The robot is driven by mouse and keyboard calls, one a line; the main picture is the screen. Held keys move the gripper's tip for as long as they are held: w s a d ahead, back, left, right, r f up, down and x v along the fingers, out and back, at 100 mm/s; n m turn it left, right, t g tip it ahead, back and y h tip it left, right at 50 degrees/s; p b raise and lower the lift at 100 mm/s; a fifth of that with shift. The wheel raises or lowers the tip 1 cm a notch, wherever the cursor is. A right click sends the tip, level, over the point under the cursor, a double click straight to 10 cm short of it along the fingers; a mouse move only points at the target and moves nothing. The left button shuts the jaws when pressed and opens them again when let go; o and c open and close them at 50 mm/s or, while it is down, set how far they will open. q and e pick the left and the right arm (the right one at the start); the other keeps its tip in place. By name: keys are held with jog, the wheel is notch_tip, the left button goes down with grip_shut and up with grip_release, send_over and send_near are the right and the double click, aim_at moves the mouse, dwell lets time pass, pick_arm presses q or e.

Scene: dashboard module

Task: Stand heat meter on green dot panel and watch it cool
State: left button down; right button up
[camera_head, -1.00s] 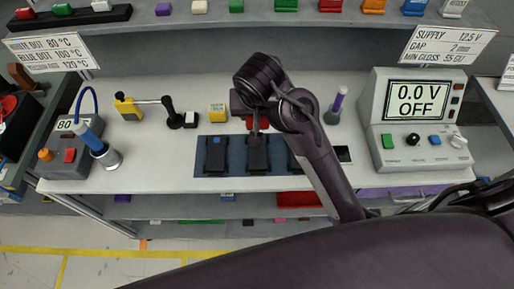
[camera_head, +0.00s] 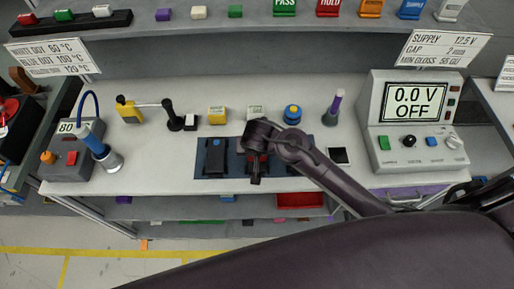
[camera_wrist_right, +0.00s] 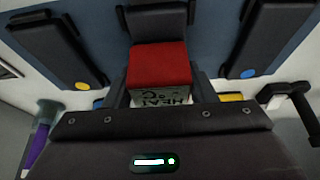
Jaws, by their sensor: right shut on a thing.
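The heat meter (camera_wrist_right: 157,68), a small block with a red top face and a pale side marked HEAT °C, is between the fingers of my right gripper (camera_wrist_right: 158,90), which is shut on it. In the head view the meter's red part (camera_head: 264,157) shows just under my wrist, over the middle dark panel. In the wrist view that middle panel (camera_wrist_right: 157,20) is right behind the meter; its dot is hidden, and I cannot tell whether they touch. A panel with a blue dot (camera_head: 215,157) and one with a yellow dot (camera_wrist_right: 52,48) flank it. My left gripper is out of view.
A yellow block (camera_head: 217,115), a pale block (camera_head: 255,112), a blue round knob-like object (camera_head: 292,114) and a purple-topped stick (camera_head: 334,107) stand behind the panels. A power supply (camera_head: 415,115) reads 0.0 V OFF at right. A heater box (camera_head: 72,150) reads 80 at left.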

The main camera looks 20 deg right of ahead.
jog(key=shift+f, duration=0.1)
jog(key=o, duration=1.1)
jog(key=shift+c, duration=0.2)
jog(key=shift+a+r, duration=0.1)
jog(key=shift+r, duration=0.2)
jog(key=b+v, duration=0.1)
jog(key=v, duration=1)
jog(key=shift+s+r+b, duration=0.25)
jog(key=shift+r+b, duration=0.1)
jog(key=shift+b, duration=0.05)
jog(key=shift+s+f, duration=0.1)
